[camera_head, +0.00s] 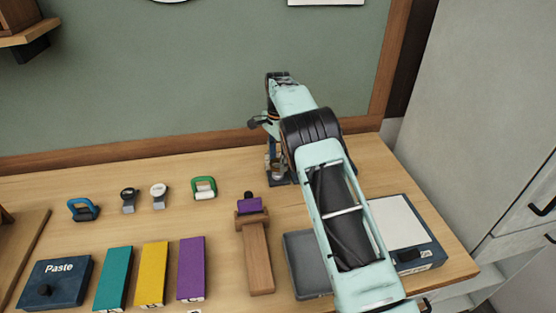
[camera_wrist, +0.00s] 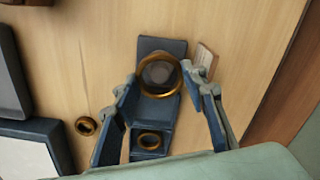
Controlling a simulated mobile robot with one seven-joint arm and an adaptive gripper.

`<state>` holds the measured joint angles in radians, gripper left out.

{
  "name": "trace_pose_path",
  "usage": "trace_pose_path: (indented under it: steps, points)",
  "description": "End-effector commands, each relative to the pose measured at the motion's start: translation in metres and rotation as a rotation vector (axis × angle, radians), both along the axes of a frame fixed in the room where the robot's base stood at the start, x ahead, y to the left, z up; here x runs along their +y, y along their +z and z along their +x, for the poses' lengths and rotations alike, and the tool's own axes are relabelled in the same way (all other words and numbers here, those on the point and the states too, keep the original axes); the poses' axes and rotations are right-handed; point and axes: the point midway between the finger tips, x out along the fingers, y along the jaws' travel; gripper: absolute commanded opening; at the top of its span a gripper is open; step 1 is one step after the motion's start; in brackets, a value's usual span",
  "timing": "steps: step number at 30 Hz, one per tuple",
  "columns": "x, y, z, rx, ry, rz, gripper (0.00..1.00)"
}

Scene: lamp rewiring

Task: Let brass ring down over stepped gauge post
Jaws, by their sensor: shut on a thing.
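A large brass ring (camera_wrist: 160,96) is between the fingertips of my gripper (camera_wrist: 158,80), which is shut on it. Through the ring shows the grey rounded top of what looks like the stepped gauge post (camera_wrist: 160,73), on a dark base plate (camera_wrist: 160,45). The ring appears roughly centred over the post in the wrist view. From above I cannot tell whether it is around the post or still above it. In the head view my gripper (camera_head: 275,158) is low over the dark base (camera_head: 278,181), and my arm hides much of the post and ring.
A smaller brass ring (camera_wrist: 150,133) sits on a blue block beside the base. Another small ring (camera_wrist: 93,127) lies on the wood. A wooden stand with a purple block (camera_head: 258,260) stands to the left. Coloured boxes (camera_head: 153,272) and small tools fill the bench further left.

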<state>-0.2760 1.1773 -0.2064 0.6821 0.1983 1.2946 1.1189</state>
Motion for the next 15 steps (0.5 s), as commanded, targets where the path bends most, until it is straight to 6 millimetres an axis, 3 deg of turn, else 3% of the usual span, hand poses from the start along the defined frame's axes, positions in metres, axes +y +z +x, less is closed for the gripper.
trace_pose_path:
  steps: [15]
  points:
    - [-0.0001, -0.0054, 0.0001, 0.000, 0.000, 0.000, 0.16]
